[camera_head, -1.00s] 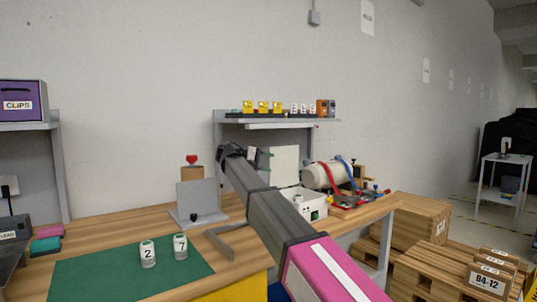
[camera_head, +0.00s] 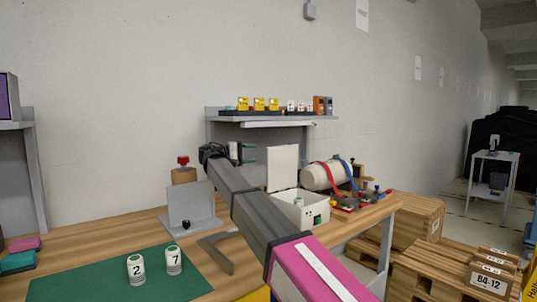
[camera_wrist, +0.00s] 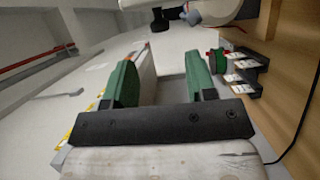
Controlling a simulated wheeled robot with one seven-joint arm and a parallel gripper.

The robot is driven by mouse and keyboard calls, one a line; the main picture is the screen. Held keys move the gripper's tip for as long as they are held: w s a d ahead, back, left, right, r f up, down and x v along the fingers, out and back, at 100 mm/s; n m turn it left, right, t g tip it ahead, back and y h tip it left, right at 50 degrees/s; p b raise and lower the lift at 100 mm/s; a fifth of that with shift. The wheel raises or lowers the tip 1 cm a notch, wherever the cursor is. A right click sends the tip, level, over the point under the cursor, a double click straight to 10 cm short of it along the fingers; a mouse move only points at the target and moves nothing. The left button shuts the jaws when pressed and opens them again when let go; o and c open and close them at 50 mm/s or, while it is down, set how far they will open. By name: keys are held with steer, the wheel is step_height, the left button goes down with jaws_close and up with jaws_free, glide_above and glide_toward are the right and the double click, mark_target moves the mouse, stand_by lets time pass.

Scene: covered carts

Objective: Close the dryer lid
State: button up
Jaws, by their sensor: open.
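The dryer is a white box (camera_head: 313,210) on the wooden bench, with a green button on its front. Its white lid (camera_head: 283,168) stands upright at the back left, open. A small pale item stands at the box opening; I cannot tell what it is. My gripper (camera_head: 250,154) is open, at the left of the lid near its upper half, with green fingertips pointing toward it. In the wrist view my gripper (camera_wrist: 160,70) shows two spread green fingers with nothing held between them. I cannot tell whether a fingertip touches the lid.
A grey angled plate (camera_head: 192,206) and a red-knobbed wooden block (camera_head: 183,172) are to the left. Two numbered containers (camera_head: 155,265) stand on a green mat (camera_head: 80,281).

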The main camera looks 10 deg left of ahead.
mark_target(269, 152)
steer(key=x, duration=0.7)
steer(key=shift+w+d, duration=0.2)
steer(key=shift+d, duration=0.15)
jaws_close()
steer(key=shift+d, duration=0.1)
